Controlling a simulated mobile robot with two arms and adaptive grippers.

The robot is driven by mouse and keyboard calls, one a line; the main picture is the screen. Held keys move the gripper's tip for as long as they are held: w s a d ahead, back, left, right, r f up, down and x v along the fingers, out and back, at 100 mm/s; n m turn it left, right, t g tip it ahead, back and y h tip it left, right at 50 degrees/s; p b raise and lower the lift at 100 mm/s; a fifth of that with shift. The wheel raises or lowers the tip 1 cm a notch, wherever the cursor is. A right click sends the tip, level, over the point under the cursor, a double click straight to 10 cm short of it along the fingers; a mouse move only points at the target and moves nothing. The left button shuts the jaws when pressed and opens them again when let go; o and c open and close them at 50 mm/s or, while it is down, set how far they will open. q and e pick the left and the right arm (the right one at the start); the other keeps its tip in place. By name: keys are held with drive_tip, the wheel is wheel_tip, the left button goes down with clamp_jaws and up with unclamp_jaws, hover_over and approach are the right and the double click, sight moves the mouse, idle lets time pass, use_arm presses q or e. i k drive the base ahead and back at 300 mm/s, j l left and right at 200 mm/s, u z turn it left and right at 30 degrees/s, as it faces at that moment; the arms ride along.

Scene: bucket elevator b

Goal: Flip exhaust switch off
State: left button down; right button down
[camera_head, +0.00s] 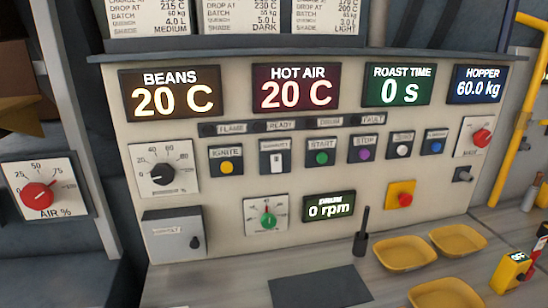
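A white rocker-type switch (277,161) sits in a dark square plate on the control panel, between the yellow IGNITE button and the green START button. The small label above it is too blurred to read surely, so I cannot confirm that it is the exhaust switch. Which way its rocker is set is too small to tell. Neither of my grippers is in view, and nothing touches the switch.
The panel (230,205) holds displays, a black knob (162,174), a green knob (268,220) and a red button (405,199). Yellow trays (404,254), a dark mat (318,287) and a yellow device reading OFF (511,271) are on the counter. Space before the switch is clear.

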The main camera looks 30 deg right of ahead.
sight(276, 159)
drive_tip(key=k+j+z, duration=0.15)
drive_tip(key=j+z, duration=0.2)
drive_tip(key=k+j+z, duration=0.2)
drive_tip(key=z, duration=0.15)
